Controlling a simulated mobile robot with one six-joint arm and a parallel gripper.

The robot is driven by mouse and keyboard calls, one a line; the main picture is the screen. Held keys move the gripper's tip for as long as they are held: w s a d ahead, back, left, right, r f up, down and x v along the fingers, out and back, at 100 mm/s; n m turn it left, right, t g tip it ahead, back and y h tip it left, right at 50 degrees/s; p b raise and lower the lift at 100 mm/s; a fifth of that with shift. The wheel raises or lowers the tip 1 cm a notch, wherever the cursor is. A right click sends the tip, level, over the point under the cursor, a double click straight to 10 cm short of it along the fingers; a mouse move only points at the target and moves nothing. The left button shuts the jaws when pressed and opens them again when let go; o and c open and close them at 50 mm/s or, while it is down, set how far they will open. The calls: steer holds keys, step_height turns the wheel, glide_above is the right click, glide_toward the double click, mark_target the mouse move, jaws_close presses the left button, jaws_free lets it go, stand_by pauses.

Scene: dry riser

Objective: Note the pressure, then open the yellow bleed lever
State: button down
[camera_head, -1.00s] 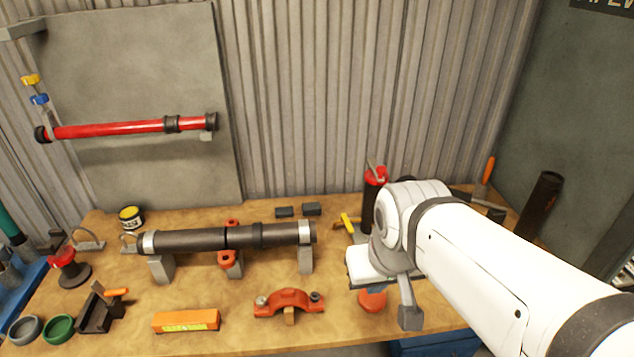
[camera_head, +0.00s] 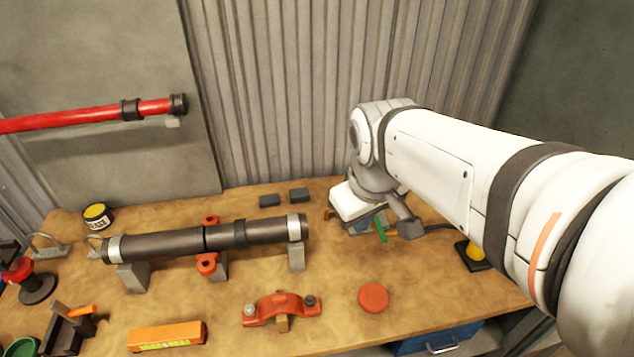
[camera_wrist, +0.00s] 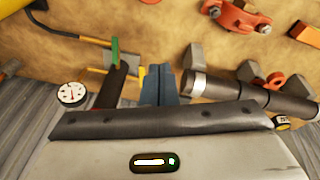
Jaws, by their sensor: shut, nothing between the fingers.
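My gripper (camera_wrist: 162,82) is shut and empty, with its dark blue-grey fingers together above the bench. In the head view my gripper (camera_head: 366,224) is partly hidden by my wrist. A round white pressure gauge (camera_wrist: 72,93) with a red needle is at the left of the wrist view; its figures are too small to read. A green lever (camera_wrist: 115,52) stands upright on a dark fitting, left of my fingers; it also shows in the head view (camera_head: 381,230). A yellow piece (camera_wrist: 136,74), perhaps the bleed lever, shows close beside the fingers; contact cannot be told.
A black pipe (camera_head: 170,243) lies on grey supports left of my gripper. An orange clamp (camera_head: 282,308), a red disc (camera_head: 373,297) and an orange box (camera_head: 166,336) lie nearer the front. A yellow object on a black base (camera_head: 478,254) is at right. A corrugated wall rises behind.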

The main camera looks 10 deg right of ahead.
steer(key=w+a+f+n+g+h+b, duration=0.1)
steer(key=w+f+n+b, duration=0.35)
steer(key=w+n, duration=0.4)
steer(key=w+a+f+n+g+h+b, duration=0.1)
steer(key=w+f+n+b, duration=0.35)
steer(key=w+n, duration=0.45)
steer(key=shift+m, duration=0.75)
steer(key=x, duration=0.4)
steer(key=b+x, duration=0.1)
steer(key=x, duration=0.4)
steer(key=shift+w+d+b, duration=0.1)
steer(key=shift+w+b, duration=0.15)
steer(key=shift+b, duration=0.05)
steer(key=shift+r, duration=0.1)
